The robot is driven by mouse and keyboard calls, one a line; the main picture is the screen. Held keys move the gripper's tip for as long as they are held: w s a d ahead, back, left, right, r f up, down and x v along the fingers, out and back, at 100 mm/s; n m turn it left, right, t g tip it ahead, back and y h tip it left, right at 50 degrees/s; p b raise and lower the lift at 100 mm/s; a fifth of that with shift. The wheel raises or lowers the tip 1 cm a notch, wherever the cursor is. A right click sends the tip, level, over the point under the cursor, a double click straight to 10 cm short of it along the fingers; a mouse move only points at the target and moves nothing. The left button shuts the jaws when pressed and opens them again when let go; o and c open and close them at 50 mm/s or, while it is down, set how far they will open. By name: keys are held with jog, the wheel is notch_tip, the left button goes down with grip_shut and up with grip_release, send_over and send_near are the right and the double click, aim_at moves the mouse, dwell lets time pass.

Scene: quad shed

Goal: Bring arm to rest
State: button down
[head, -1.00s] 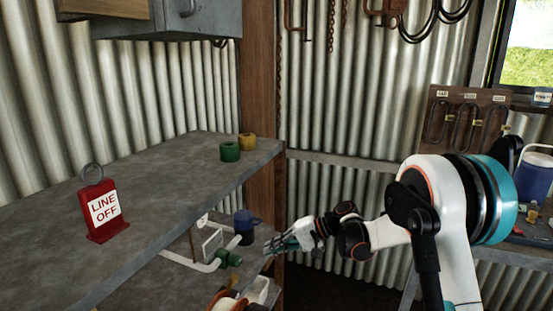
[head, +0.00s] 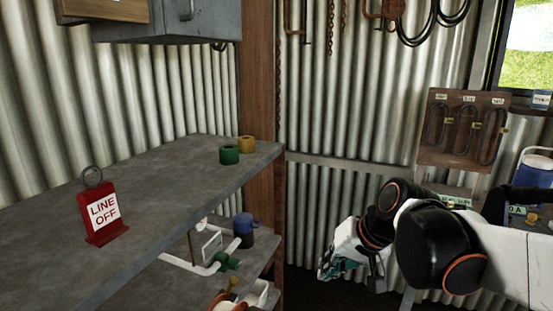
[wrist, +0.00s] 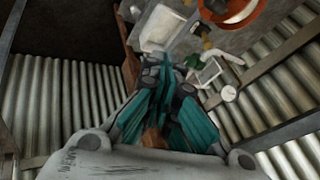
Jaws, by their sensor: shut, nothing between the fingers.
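My gripper (head: 338,268) is in the head view at the lower right of centre, in the open space to the right of the shelves. Its teal fingers are shut with nothing between them, and they point down and to the left. My gripper also shows in the wrist view (wrist: 172,85), fingers together, with the lower shelf's items beyond the fingertips. It is apart from the shelf and touches nothing that I can see.
Below are white piping (head: 190,265) and a blue cup (head: 244,230). A hook board (head: 462,130) and a blue-white cooler (head: 537,165) stand right.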

jog(key=s+d+f+t+h, duration=0.1)
jog(key=s+d+h, duration=0.1)
jog(key=s+d, duration=0.2)
jog(key=s+d+f+n+t+h, duration=0.1)
jog(key=s+d, duration=0.3)
jog(key=s, duration=0.6)
jog(key=shift+d+f+t+h, duration=0.15)
jog(key=shift+d+t+h, duration=0.2)
jog(key=shift+h, duration=0.35)
